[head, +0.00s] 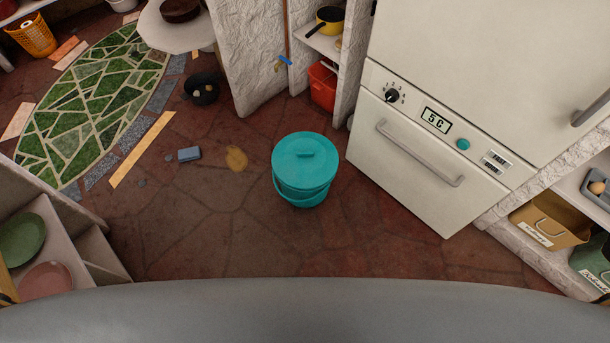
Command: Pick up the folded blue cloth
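A small blue-grey block-like item (189,154) lies on the red stone floor, left of the teal bucket. It could be the folded blue cloth, but it is too small to be sure. A tiny brighter blue piece (286,60) shows near the white wall by an upright stick; I cannot tell what it is. Neither of my grippers is in view.
A lidded teal bucket (302,168) stands mid-floor before the white fridge (440,115). A tan stain (236,159) and a black pot (202,88) are near the blue-grey item. Shelves with plates (22,239) stand at left. The near floor is clear.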

